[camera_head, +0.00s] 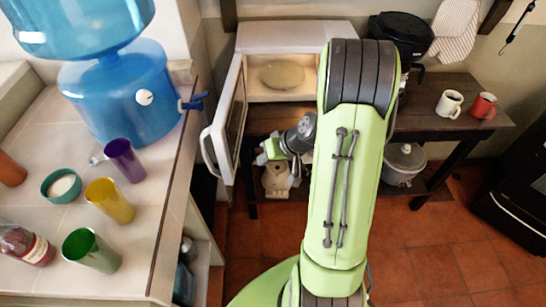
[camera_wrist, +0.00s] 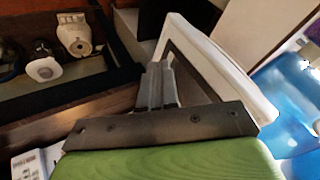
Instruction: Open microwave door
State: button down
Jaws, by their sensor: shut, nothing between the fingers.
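The white microwave (camera_head: 293,37) stands on the dark wooden table at the back, its lit inside and round plate (camera_head: 282,75) in view. Its door (camera_head: 233,110) is swung wide open toward the left front, with the white handle (camera_head: 208,152) on its outer side. My gripper (camera_head: 262,154) is shut and empty, to the right of the door, on its inner side. In the wrist view my closed fingers (camera_wrist: 158,84) point toward the white door frame (camera_wrist: 225,65). I cannot tell whether they touch it. My arm hides the microwave's right part.
A tiled counter (camera_head: 130,215) at the left, close to the door, holds a blue water dispenser (camera_head: 120,95) and several cups. A black coffee maker (camera_head: 402,35), a white mug (camera_head: 449,103) and a red mug (camera_head: 482,106) stand right of the microwave. A pot (camera_head: 404,163) sits below.

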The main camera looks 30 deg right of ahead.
jog(key=s+r, duration=0.5)
jog(key=r, duration=0.3)
jog(key=shift+d+p, duration=0.4)
jog(key=shift+p, duration=0.05)
jog(key=s+a+r+n+g+h, duration=0.25)
jog(key=s+a+r, duration=0.35)
jog(key=a, duration=0.4)
jog(key=s+a+r+t+h, duration=0.1)
jog(key=s+a+r+t, duration=0.1)
jog(key=s+r, duration=0.2)
jog(key=s, duration=0.3)
jog(key=shift+s+a+r, duration=0.15)
jog(key=shift+s+r, duration=0.05)
jog(key=shift+s, duration=0.15)
jog(key=shift+h, duration=0.25)
